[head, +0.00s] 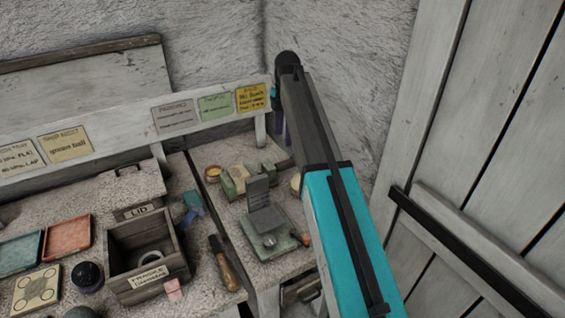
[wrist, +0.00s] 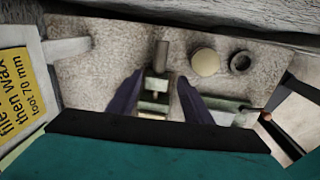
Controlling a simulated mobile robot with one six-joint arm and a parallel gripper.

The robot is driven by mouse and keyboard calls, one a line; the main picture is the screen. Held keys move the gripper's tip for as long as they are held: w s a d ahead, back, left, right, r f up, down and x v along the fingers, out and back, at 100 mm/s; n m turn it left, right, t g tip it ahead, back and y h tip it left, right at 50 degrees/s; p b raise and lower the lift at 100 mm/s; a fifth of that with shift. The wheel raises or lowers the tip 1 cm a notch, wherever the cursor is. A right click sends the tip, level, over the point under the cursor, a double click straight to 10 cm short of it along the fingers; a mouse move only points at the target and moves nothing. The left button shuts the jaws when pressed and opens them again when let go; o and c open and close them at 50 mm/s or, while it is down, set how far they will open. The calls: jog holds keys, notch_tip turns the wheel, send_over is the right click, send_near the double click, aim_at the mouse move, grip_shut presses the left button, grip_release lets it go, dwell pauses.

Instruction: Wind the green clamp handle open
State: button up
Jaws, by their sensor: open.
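In the wrist view a grey-green clamp-like piece (wrist: 155,88) with a short bar at its top lies between and below my gripper's (wrist: 160,84) two purple fingers, which are apart and empty. I cannot tell whether they touch it. In the head view, small green blocks (head: 236,180) stand at the back of the right bench section. In front of them is a green base (head: 274,247) with an upright grey plate (head: 261,196). I cannot single out the clamp handle. My gripper (head: 280,132) is mostly hidden behind my teal arm near the wall corner.
A yellow disc (wrist: 205,62) and a dark ring (wrist: 240,62) lie right of the fingers. A yellow note (head: 251,97) hangs on the back board. A wooden box (head: 148,262) and a wooden-handled tool (head: 224,266) are on the left. A plank wall bounds the right.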

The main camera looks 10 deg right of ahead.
aim_at(284, 165)
jog(key=shift+f, duration=0.1)
jog(key=shift+w+a+f+p, duration=0.15)
jog(key=shift+f+p, duration=0.4)
jog(key=shift+f, duration=1.7)
jog(key=shift+w+d+f+p, duration=0.15)
jog(key=shift+f+p, duration=0.35)
jog(key=shift+f, duration=1.8)
jog(key=shift+w+a+f+p, duration=0.2)
jog(key=shift+f+p, duration=0.35)
jog(key=shift+f, duration=1.7)
jog(key=c, duration=1.1)
jog(key=shift+o, duration=0.2)
jog(key=shift+s+d+f+t+b, duration=0.15)
jog(key=shift+t+b, duration=0.25)
jog(key=shift+b, duration=0.35)
jog(key=b, duration=0.1)
jog(key=t+y+b, duration=0.1)
jog(key=b, duration=0.1)
jog(key=shift+s+f+t, duration=0.15)
jog(key=shift+s+t, duration=0.1)
jog(key=shift+t, duration=0.05)
jog(key=t+b, duration=0.2)
jog(key=b, duration=0.1)
jog(key=t+y+b, duration=0.1)
jog(key=t+b, duration=0.1)
jog(key=b, duration=0.2)
jog(key=shift+s+d+f, duration=0.1)
jog(key=shift+s+f, duration=0.05)
jog(key=shift+s, duration=0.05)
